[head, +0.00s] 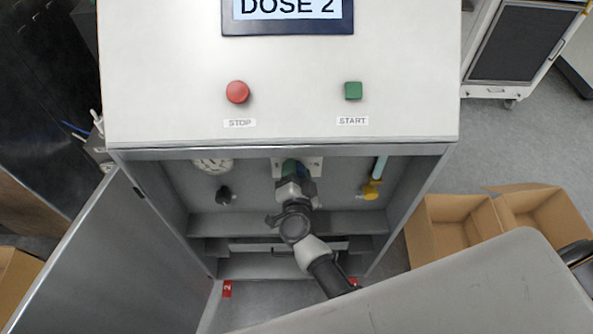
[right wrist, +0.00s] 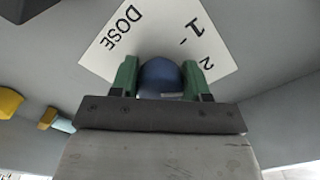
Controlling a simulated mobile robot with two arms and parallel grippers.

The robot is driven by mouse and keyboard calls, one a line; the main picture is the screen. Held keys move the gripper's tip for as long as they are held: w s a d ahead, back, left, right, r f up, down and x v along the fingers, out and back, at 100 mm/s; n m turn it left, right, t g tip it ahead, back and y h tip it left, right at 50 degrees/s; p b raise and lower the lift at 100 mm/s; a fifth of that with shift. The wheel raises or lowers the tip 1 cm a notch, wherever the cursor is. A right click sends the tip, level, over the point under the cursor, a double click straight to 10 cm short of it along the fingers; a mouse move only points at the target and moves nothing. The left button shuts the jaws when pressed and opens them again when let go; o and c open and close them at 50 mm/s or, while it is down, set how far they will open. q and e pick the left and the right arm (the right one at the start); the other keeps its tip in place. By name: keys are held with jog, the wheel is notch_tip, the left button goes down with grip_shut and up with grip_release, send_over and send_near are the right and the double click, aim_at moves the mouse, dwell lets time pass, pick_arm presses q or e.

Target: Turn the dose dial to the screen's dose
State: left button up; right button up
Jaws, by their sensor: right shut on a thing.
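The screen (head: 288,8) at the top of the machine reads DOSE 2. The dose dial (right wrist: 160,76) is a blue knob on a white plate (right wrist: 118,38) marked DOSE, 1 and 2. My right gripper (right wrist: 162,84) has its green fingers shut on either side of the dial. In the head view my right gripper (head: 292,172) reaches into the open cabinet and largely hides the dial. Part of the white plate (head: 313,166) shows beside it. The dial's pointer is hidden, so I cannot tell its setting. My left gripper is not in view.
A red STOP button (head: 238,92) and a green START button (head: 353,91) sit on the panel above. In the cabinet are a gauge (head: 212,166), a black knob (head: 224,195) and a yellow valve (head: 371,190). The cabinet door (head: 115,265) stands open at left. Cardboard boxes (head: 455,230) stand at right.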

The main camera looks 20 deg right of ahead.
dwell(0.4)
jog(key=o, duration=0.9)
jog(key=shift+o, duration=0.2)
jog(key=shift+s, duration=0.1)
jog(key=p+v, duration=0.2)
jog(key=v, duration=0.8)
jog(key=shift+s, duration=0.35)
